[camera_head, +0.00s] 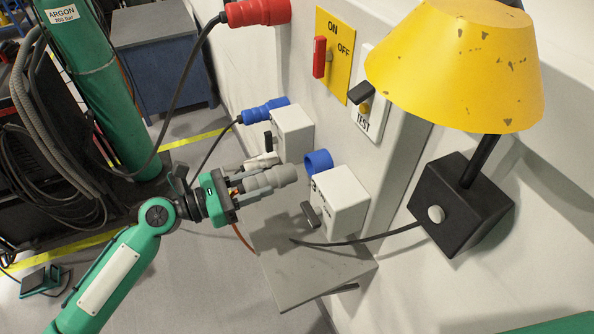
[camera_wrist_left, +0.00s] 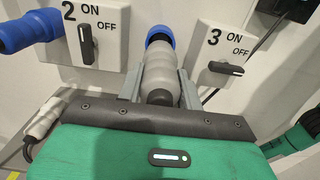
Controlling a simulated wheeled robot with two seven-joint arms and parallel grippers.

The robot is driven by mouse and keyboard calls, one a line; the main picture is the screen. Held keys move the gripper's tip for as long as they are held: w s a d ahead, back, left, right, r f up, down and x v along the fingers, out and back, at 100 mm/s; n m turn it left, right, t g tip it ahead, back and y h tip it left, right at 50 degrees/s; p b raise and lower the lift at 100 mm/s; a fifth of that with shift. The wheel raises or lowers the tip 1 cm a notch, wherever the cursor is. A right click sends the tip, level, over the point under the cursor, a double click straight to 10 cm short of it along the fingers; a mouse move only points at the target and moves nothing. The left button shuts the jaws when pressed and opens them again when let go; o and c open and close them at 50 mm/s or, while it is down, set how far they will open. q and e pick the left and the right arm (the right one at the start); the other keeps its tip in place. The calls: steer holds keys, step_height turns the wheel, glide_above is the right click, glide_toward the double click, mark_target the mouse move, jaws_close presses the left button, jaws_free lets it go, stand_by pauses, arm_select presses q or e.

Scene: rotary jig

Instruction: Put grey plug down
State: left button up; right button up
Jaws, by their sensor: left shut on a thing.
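The grey plug (camera_head: 270,179) is held by my left gripper (camera_head: 246,188), with its round end pointing right, toward the wall. In the left wrist view the same plug (camera_wrist_left: 161,75) sits between the two fingers (camera_wrist_left: 160,90). A blue socket ring (camera_head: 319,161) on the white switch box marked 3 (camera_head: 342,203) is just beyond the plug's end. In the head view a small gap shows between them. In the wrist view the blue ring (camera_wrist_left: 160,35) shows behind the plug, and contact cannot be told there. My right gripper is not in view.
A grey shelf (camera_head: 300,275) lies below the plug, mostly bare, crossed by the lamp's black cable. A yellow lamp (camera_head: 455,65) on a black base (camera_head: 455,210) stands right. Switch box 2 (camera_head: 293,133) holds a blue plug (camera_head: 264,111). A pale connector (camera_head: 262,161) is behind my gripper.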

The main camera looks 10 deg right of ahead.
arm_select(q)
steer(key=shift+s+a, duration=0.1)
steer(key=shift+a, duration=0.2)
steer(key=shift+r, duration=0.1)
stand_by(0.3)
